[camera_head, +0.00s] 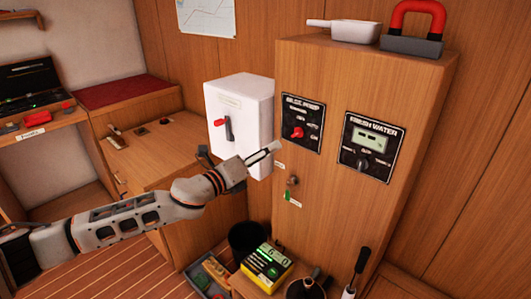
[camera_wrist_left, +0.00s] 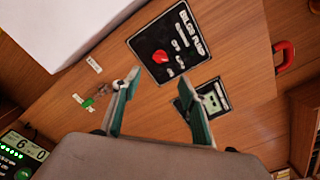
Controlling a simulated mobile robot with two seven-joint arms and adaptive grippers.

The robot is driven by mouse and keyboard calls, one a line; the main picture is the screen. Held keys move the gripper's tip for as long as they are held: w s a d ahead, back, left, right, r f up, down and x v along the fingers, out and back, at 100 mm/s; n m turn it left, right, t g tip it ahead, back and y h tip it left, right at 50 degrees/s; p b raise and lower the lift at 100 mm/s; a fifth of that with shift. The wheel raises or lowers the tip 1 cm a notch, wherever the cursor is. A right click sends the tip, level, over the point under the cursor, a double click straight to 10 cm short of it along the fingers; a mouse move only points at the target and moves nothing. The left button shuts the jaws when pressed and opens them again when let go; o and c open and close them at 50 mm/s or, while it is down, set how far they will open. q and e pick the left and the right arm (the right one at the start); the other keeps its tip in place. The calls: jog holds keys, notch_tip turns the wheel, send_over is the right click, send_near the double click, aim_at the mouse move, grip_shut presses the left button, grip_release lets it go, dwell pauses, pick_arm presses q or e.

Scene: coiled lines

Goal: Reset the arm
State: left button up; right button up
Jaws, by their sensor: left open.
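My left arm (camera_head: 130,215) comes in from the left. My left gripper (camera_head: 265,154) is raised near the left edge of the wooden cabinet (camera_head: 330,215), in front of the lower right of a white box (camera_head: 250,105). In the left wrist view the left gripper (camera_wrist_left: 158,90) has two spread fingers with nothing between them. Beyond the fingers is the black bilge pump panel (camera_wrist_left: 170,45) with a red knob (camera_wrist_left: 160,57). One finger partly covers the fresh water panel (camera_wrist_left: 214,97). My right gripper is in neither view.
A key with a green tag (camera_head: 290,198) is on the cabinet front below the panels. A white pan (camera_head: 343,31) and a red-handled block (camera_head: 412,44) sit on top. A black bucket (camera_head: 247,238) and a yellow device (camera_head: 267,266) stand below. A wooden counter (camera_head: 150,150) is left.

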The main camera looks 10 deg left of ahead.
pick_arm(q)
jog(key=s+d+f+n+y, duration=0.1)
jog(key=s+f+n, duration=0.55)
jog(key=f, duration=0.25)
jog(key=s+d+f+n+y, duration=0.1)
jog(key=s+f+n, duration=0.55)
jog(key=f, duration=0.25)
jog(key=s+a+f+n+g+y, duration=0.1)
jog(key=s+a+f+n+y, duration=0.1)
jog(key=s+a+f+n, duration=0.3)
jog(key=s+a+f+n+g+y, duration=0.1)
jog(key=s+a+f+n+y, duration=0.1)
jog(key=s+a+f+n, duration=0.2)
jog(key=s+a+f+n+g+y, duration=0.1)
jog(key=s+a+f+n, duration=0.4)
jog(key=s+f, duration=0.6)
jog(key=s+n, duration=0.2)
jog(key=s, duration=0.1)
jog(key=shift+s+a+f+n+g+y, duration=0.2)
jog(key=shift+a+n+g+y, duration=0.15)
jog(key=shift+n+g+y, duration=0.05)
